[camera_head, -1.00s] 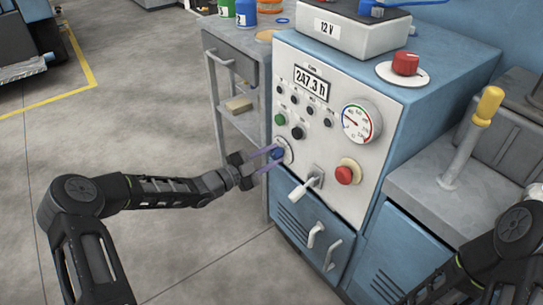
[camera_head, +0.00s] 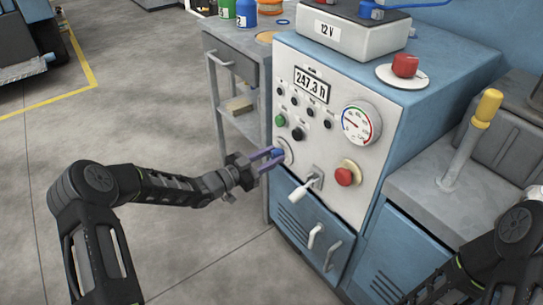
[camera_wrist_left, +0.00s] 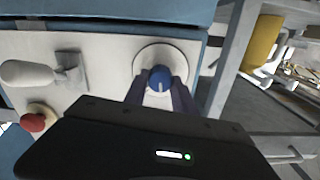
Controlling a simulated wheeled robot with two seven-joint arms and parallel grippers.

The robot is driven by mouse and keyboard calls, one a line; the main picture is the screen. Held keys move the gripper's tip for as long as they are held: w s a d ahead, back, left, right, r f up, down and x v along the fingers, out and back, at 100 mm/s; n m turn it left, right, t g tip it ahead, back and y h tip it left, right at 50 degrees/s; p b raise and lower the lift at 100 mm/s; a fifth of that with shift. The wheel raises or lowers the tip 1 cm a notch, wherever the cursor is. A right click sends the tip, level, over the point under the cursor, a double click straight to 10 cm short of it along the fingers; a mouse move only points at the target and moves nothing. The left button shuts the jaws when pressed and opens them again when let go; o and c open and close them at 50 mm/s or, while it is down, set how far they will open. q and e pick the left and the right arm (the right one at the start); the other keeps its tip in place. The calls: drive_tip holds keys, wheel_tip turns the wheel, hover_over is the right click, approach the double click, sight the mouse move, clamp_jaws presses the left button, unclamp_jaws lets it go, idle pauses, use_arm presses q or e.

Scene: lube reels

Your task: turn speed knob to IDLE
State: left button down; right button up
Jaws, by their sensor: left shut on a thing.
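The speed knob is blue with a white pointer mark and sits on a round pale dial plate on the panel. In the left wrist view the knob (camera_wrist_left: 159,79) lies between the two purple fingers of my left gripper (camera_wrist_left: 160,92), which is shut on it. The dial's markings are too small to read. In the head view my left gripper (camera_head: 273,158) reaches the panel's lower left, and its fingers partly hide the blue knob (camera_head: 277,153). At the lower right only part of my right arm shows; its fingers are out of view.
A white lever (camera_head: 304,188) and a red button (camera_head: 344,176) sit right of the knob. A gauge (camera_head: 357,124), an hour display (camera_head: 311,84) and small buttons are above. A grey cart (camera_head: 237,120) stands left of the blue cabinet (camera_head: 312,225).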

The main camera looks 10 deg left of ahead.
use_arm(q)
drive_tip(key=n, duration=0.4)
drive_tip(key=shift+n+p, duration=0.4)
drive_tip(key=c, duration=1)
unclamp_jaws()
drive_tip(key=shift+c, duration=0.2)
drive_tip(key=shift+a, duration=0.1)
drive_tip(key=p+v, duration=0.1)
drive_tip(key=v, duration=0.6)
drive_tip(key=shift+s+a+p, duration=0.2)
drive_tip(key=shift+s+p, duration=0.1)
drive_tip(key=shift+p, duration=0.1)
